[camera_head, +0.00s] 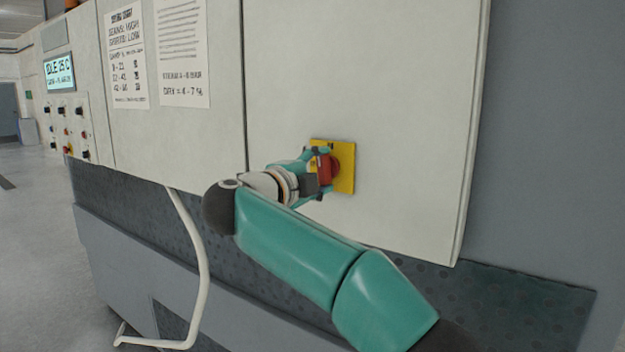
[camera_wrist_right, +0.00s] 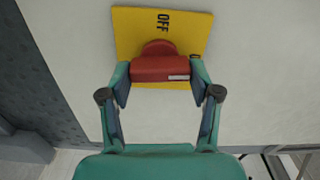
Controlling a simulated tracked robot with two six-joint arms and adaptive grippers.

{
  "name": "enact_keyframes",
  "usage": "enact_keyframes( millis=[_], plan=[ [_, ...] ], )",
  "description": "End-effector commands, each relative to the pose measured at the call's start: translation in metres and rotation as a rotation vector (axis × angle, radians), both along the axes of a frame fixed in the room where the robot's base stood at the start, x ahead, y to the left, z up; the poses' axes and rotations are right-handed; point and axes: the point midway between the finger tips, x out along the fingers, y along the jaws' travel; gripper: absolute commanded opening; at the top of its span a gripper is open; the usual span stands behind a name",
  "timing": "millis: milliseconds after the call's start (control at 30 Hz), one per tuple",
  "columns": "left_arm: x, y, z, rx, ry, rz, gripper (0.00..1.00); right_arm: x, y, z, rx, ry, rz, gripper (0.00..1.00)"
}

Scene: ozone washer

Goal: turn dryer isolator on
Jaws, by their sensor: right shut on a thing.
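The dryer isolator is a red rotary handle (camera_head: 327,168) on a yellow plate (camera_head: 346,178), fixed to the pale cabinet door. My right gripper (camera_head: 318,172) reaches it from the left and is shut on the handle. In the right wrist view the red handle (camera_wrist_right: 160,69) lies between the two fingertips of my right gripper (camera_wrist_right: 158,80). The yellow plate (camera_wrist_right: 190,28) behind it reads OFF, and its other label is mostly hidden by a finger. A small white mark shows on the handle near the right finger. My left gripper is not in view.
A control panel (camera_head: 68,130) with several knobs and a lit display (camera_head: 59,73) are at the left. Two printed sheets (camera_head: 126,58) hang on the cabinet. A white pipe (camera_head: 198,250) stands in front of the lower cabinet. The door around the plate is clear.

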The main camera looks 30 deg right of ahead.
Motion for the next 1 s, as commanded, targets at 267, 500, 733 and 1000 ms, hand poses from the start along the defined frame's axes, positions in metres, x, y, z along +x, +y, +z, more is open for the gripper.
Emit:
enact_keyframes(
  millis=[267, 500, 733, 1000],
  plan=[
    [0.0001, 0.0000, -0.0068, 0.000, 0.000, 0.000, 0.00, -0.0033, -0.0050, -0.0012, 0.045, -0.100, -0.014, 0.28],
    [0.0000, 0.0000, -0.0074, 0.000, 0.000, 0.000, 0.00, -0.0032, -0.0050, -0.0011, 0.055, -0.122, -0.014, 0.28],
    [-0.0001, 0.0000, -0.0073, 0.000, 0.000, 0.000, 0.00, -0.0030, -0.0050, -0.0016, 0.056, -0.122, -0.014, 0.28],
    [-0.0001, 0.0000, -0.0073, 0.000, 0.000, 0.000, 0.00, -0.0017, -0.0029, -0.0016, 0.054, -0.119, -0.008, 0.88]
  ],
)
